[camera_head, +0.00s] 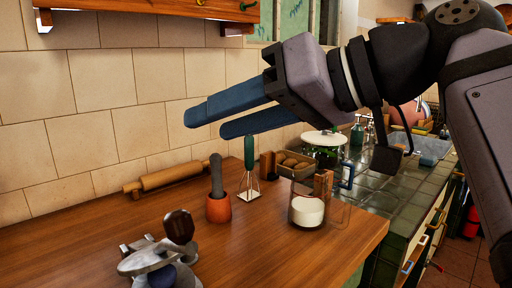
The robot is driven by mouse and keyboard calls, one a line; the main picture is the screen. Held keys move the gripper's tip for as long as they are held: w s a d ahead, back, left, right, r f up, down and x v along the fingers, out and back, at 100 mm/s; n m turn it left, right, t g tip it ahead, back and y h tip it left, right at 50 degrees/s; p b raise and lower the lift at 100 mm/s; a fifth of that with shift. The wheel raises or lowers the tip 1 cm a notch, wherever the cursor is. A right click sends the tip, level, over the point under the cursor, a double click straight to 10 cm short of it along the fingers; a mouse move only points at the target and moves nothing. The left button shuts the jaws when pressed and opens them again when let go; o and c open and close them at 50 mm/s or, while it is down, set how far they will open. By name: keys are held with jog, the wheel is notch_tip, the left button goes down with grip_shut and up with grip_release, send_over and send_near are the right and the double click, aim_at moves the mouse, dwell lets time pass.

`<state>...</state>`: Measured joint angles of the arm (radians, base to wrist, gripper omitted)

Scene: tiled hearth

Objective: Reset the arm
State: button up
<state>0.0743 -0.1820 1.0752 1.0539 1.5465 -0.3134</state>
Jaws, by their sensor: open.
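My gripper (205,122) is raised above the wooden counter, its two blue fingers pointing left toward the tiled wall. The fingers are apart and nothing is between them. My arm comes in from the upper right. Below the gripper, a whisk-like tool with a green handle (249,153) stands upright on the counter. It is close beneath the lower finger in the picture, and I cannot tell the real gap.
On the wooden counter (270,249) are a rolling pin (171,177), an orange mortar with grey pestle (218,207), a metal device (160,260) and a glass jug with white contents (307,211). A basket (295,165) and a pot (323,146) stand behind. A shelf (160,8) hangs above.

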jog(key=w+d+f+m+h+p, duration=0.65)
jog(key=w+d+f+p, duration=0.3)
jog(key=f+p, duration=0.4)
jog(key=s+d+f+g+h+p, duration=0.3)
jog(key=s+d+f+p, duration=0.2)
jog(key=s+p, duration=0.3)
jog(key=s+d+f+g+h+p, duration=0.2)
jog(key=s+d+f+p, duration=0.3)
jog(key=s+p, duration=0.4)
jog(key=shift+d+f+m+g+h+p, duration=0.2)
jog(key=shift+m+g+h+p, duration=0.2)
jog(key=shift+p, duration=0.3)
jog(key=shift+w+a, duration=0.1)
jog(key=shift+c, duration=0.6)
